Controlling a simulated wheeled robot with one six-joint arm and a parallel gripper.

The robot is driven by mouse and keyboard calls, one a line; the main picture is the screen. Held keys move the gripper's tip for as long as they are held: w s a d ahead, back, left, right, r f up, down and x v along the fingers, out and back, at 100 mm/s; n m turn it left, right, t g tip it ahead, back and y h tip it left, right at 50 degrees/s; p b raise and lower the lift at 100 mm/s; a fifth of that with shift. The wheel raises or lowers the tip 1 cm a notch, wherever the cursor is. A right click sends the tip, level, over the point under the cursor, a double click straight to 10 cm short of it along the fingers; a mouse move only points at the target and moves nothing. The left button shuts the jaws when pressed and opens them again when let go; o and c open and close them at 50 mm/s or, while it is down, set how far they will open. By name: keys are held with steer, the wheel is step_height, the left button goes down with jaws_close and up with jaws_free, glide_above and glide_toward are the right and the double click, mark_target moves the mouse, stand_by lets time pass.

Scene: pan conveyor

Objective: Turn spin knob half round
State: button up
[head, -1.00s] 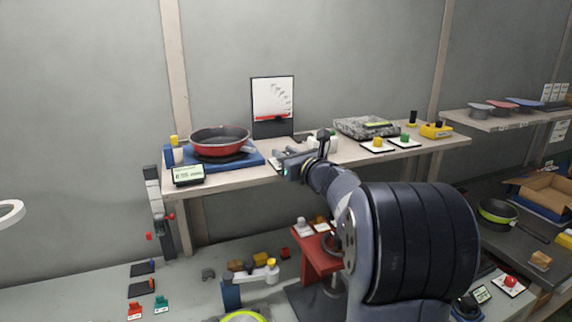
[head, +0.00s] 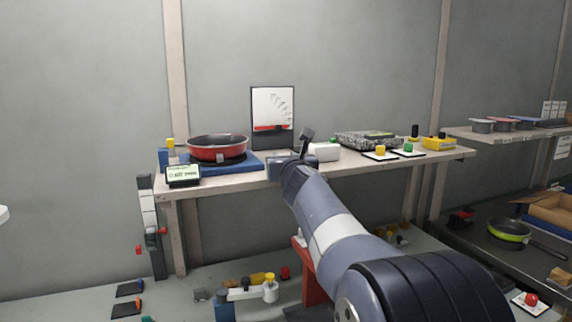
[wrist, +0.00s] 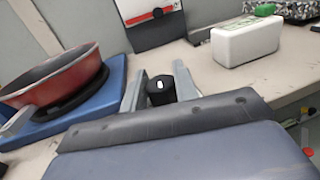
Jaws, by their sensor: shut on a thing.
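The knob (wrist: 160,90) is black with a small white mark on its top, seen in the wrist view. My gripper (wrist: 158,91) has one grey finger on each side of it and is shut on it. The lower part of the knob is hidden behind my wrist housing. In the head view my gripper is at the shelf, below the dial board (head: 272,140), and my own wrist hides the knob there. The dial board is white with a red band and also shows in the wrist view (wrist: 145,22).
A red pan (head: 217,147) sits on a blue base (head: 247,163) left of my gripper, with a small display (head: 183,175) in front. A white box (head: 324,152) stands close on the right. Further right are yellow (head: 380,150) and green (head: 408,147) buttons.

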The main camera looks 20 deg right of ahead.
steer(key=o, duration=0.9)
steer(key=shift+o, duration=0.2)
steer(key=v, duration=1)
steer(key=shift+s, duration=0.35)
steer(key=shift+w, duration=0.15)
steer(key=x, duration=1)
steer(key=shift+w, duration=0.3)
steer(key=shift+s, duration=0.15)
